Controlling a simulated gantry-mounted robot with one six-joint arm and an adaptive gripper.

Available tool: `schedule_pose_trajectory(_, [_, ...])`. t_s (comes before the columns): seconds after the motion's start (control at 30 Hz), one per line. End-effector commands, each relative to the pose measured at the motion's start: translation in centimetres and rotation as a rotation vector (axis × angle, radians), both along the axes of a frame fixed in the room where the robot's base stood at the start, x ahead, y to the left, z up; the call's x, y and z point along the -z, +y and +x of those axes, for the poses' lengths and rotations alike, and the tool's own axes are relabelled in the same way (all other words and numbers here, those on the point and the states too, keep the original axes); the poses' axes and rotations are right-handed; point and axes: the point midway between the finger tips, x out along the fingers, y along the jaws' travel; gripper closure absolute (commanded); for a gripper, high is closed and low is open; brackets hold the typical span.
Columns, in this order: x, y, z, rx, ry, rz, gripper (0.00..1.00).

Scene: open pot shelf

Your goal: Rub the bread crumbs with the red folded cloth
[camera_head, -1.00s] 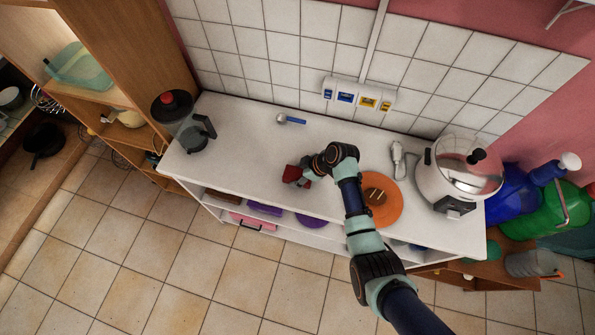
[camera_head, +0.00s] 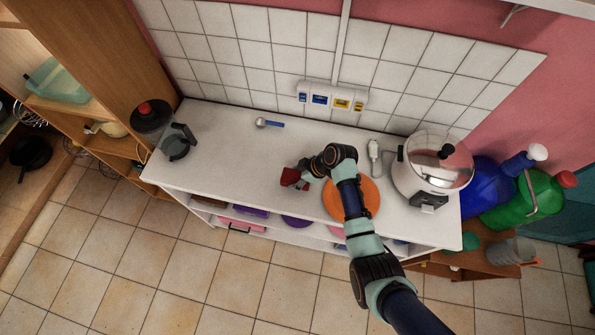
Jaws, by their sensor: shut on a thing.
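The red folded cloth (camera_head: 290,177) is at my gripper's tip, over the middle of the white counter (camera_head: 226,160). My gripper (camera_head: 301,179) is shut on the cloth, coming from the right. The gripper and wrist hide part of the cloth. I cannot tell whether the cloth touches the counter top. I cannot make out any bread crumbs at this size; the arm hides part of the counter.
An orange round plate (camera_head: 369,200) lies beside and partly under my arm. A steel cooker (camera_head: 433,168) stands at the right, with a white plug (camera_head: 374,150) near it. A blender (camera_head: 165,135) stands at the left end. A blue-handled spoon (camera_head: 269,123) lies at the back.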

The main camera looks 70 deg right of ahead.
Motion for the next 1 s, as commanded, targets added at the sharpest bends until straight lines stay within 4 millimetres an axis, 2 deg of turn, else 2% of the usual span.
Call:
schedule_pose_trajectory(0.03, [-0.9, 0.1, 0.0, -0.001, 0.000, 0.000, 0.71])
schedule_pose_trajectory(0.5, [-5.0, 0.5, 0.6, -0.014, 0.000, 0.000, 0.71])
schedule_pose_trajectory(1.0, [-5.3, 0.6, 0.7, -0.017, 0.000, 0.000, 0.71])
